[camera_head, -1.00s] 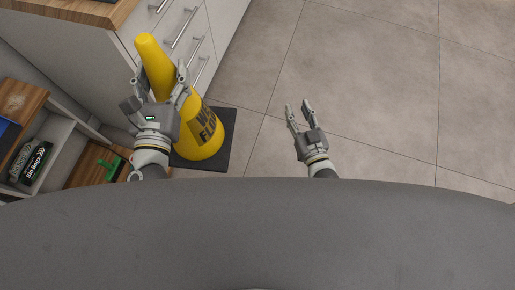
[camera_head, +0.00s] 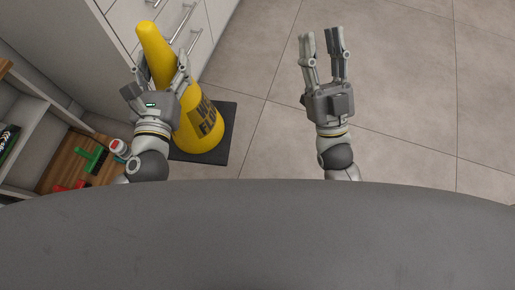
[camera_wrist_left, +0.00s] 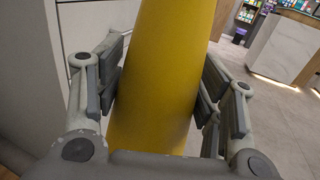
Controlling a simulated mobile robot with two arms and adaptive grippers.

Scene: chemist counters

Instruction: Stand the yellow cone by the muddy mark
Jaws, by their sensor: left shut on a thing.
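The yellow cone (camera_head: 202,126) has dark lettering and a dark square base (camera_head: 225,142). It stands left of centre in the head view, beside the white drawers. My left gripper (camera_head: 160,68) is shut on the cone's upper part. In the left wrist view the cone (camera_wrist_left: 164,75) fills the space between the two fingers, with pads on both sides. My right gripper (camera_head: 322,45) is open and empty above the floor, right of the cone. I see no muddy mark in these views. Whether the base touches the floor is hard to tell.
White drawers (camera_head: 200,35) with metal handles stand close behind the cone. A shelf unit with a wooden board (camera_head: 75,155) and small green and red items is at the left. The tiled floor (camera_head: 410,90) is clear to the right. A counter (camera_wrist_left: 287,45) stands far off.

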